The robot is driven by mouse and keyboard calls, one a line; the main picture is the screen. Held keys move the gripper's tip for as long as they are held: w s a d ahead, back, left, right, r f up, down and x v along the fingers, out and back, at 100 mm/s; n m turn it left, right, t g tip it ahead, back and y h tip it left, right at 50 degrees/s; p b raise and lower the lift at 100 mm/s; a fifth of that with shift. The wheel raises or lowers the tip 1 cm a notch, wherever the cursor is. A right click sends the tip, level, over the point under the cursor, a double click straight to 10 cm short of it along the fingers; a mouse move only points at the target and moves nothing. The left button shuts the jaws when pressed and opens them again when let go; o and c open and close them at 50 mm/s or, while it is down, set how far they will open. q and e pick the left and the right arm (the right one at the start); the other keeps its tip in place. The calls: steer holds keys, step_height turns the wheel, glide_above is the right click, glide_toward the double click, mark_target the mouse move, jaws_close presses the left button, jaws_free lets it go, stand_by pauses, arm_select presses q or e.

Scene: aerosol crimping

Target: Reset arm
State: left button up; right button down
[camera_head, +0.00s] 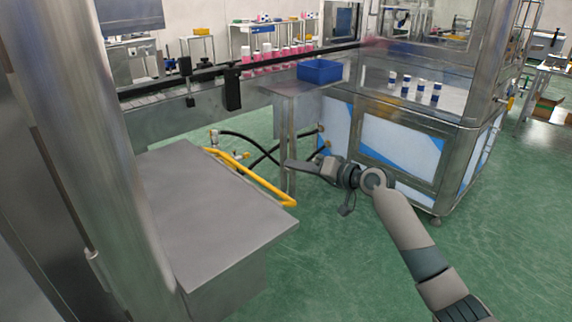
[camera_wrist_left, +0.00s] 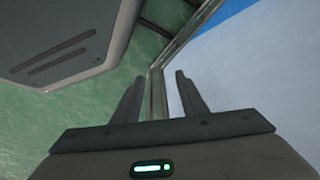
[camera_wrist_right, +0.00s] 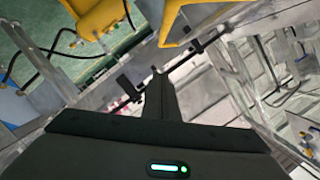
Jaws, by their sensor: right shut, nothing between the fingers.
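My right arm comes in from the lower right in the head view. Its gripper (camera_head: 292,164) is over the green floor, between the steel cabinet and the glass-sided machine. In the right wrist view the fingers of this gripper (camera_wrist_right: 158,78) are together with nothing between them. My left gripper does not show in the head view. In the left wrist view its two fingers (camera_wrist_left: 160,80) stand apart with an empty gap, and a pale panel with a metal frame lies behind them.
A grey steel cabinet (camera_head: 205,215) with a yellow pipe (camera_head: 255,180) stands left of my right gripper. A blue bin (camera_head: 320,71) sits on a steel table. The machine (camera_head: 400,145) holds several white-and-blue cans. Pink bottles (camera_head: 270,54) line the conveyor. Green floor (camera_head: 330,270) is open in front.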

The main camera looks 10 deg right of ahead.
arm_select(q)
steer(key=shift+s, duration=0.2)
arm_select(e)
steer(key=shift+s+d, duration=0.1)
steer(key=shift+s, duration=0.1)
